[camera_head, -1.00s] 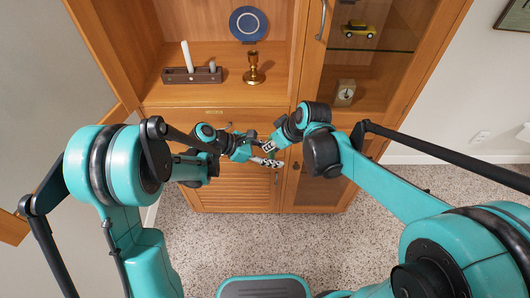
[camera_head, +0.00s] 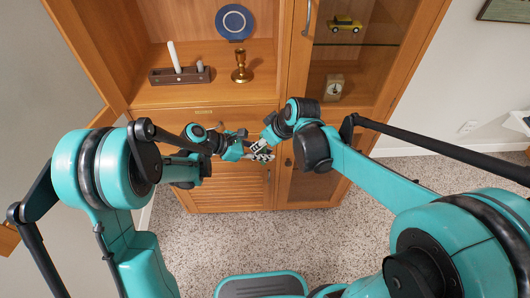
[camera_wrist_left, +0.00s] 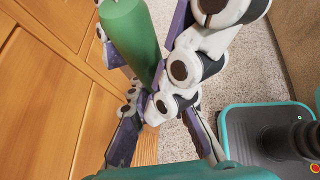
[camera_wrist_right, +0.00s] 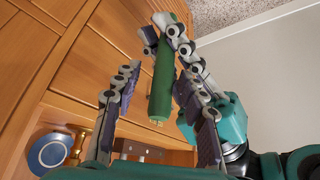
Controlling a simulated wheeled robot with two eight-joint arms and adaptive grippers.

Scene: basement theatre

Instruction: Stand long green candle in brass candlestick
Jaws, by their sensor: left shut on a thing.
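The long green candle (camera_wrist_left: 128,35) is pinched near one end by my left gripper (camera_wrist_left: 150,98). It also shows in the right wrist view (camera_wrist_right: 162,85), where its other end has a small pale tip. My right gripper (camera_wrist_right: 161,62) is open, with its fingers on either side of the candle and gaps beside it. In the head view both hands meet in front of the cabinet, and the candle is mostly hidden by fingers. The brass candlestick (camera_head: 241,69) stands upright and empty on the cabinet shelf, beyond the hands.
On the shelf (camera_head: 215,93), left of the candlestick, is a dark wooden holder (camera_head: 180,76) with a white candle (camera_head: 174,57). A blue plate (camera_head: 234,22) stands behind. A clock (camera_head: 334,87) and a yellow toy car (camera_head: 345,24) are at the right.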

